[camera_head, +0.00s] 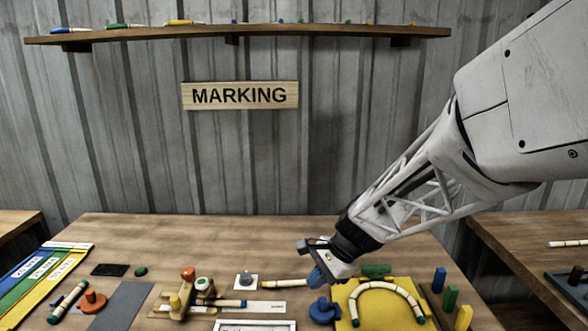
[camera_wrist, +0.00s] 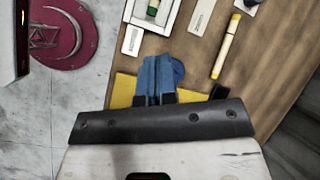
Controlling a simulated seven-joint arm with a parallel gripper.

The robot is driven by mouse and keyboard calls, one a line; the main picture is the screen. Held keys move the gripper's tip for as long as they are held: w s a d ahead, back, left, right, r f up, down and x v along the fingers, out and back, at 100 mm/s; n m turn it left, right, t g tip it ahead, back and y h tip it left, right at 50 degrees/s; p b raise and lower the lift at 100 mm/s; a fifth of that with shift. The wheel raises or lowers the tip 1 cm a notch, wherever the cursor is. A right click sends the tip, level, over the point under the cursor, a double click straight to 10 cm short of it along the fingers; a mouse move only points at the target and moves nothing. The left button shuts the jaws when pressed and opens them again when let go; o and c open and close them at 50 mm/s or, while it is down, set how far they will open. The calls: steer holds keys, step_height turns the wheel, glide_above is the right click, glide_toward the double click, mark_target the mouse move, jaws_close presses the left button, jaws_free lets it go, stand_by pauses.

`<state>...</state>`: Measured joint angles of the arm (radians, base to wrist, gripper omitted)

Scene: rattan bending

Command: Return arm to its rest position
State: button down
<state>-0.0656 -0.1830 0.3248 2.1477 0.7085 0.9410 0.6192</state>
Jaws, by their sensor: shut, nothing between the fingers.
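My arm reaches in from the upper right in the head view. My gripper (camera_head: 319,279) hangs low over the workbench (camera_head: 230,230), at the upper left of a yellow board (camera_head: 385,318). Its blue fingers also show in the wrist view (camera_wrist: 157,76); they are together, with nothing between them. A bent rattan piece (camera_head: 388,290) forms an arch on the board, right of the gripper. A blue knob (camera_head: 324,309) stands just below the gripper in the picture and shows beside the fingers in the wrist view (camera_wrist: 178,71). Whether the fingers touch anything is unclear.
A straight rattan stick (camera_head: 284,283) lies left of my gripper. Blue, green and yellow pegs (camera_head: 451,298) stand right of the board. A wooden fixture (camera_head: 187,293) and an orange-based piece (camera_head: 93,301) stand to the left. The bench's back is clear; a shelf (camera_head: 250,31) hangs above.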

steer(key=s+d+r+n+t+h, duration=0.1)
steer(key=s+d+r+n+h, duration=0.1)
steer(key=s, duration=0.6)
steer(key=s+d+r+n+h, duration=0.2)
steer(key=s+d+r+n, duration=0.1)
steer(key=s+d+n, duration=0.2)
steer(key=s+d+r+n+t+h, duration=0.1)
steer(key=s+d+r+n+h, duration=0.1)
steer(key=s+d, duration=0.4)
steer(key=s+r+n, duration=0.1)
steer(key=s+n, duration=0.1)
steer(key=s, duration=0.3)
steer(key=shift+d+t+h, duration=0.15)
steer(key=shift+t+h, duration=0.15)
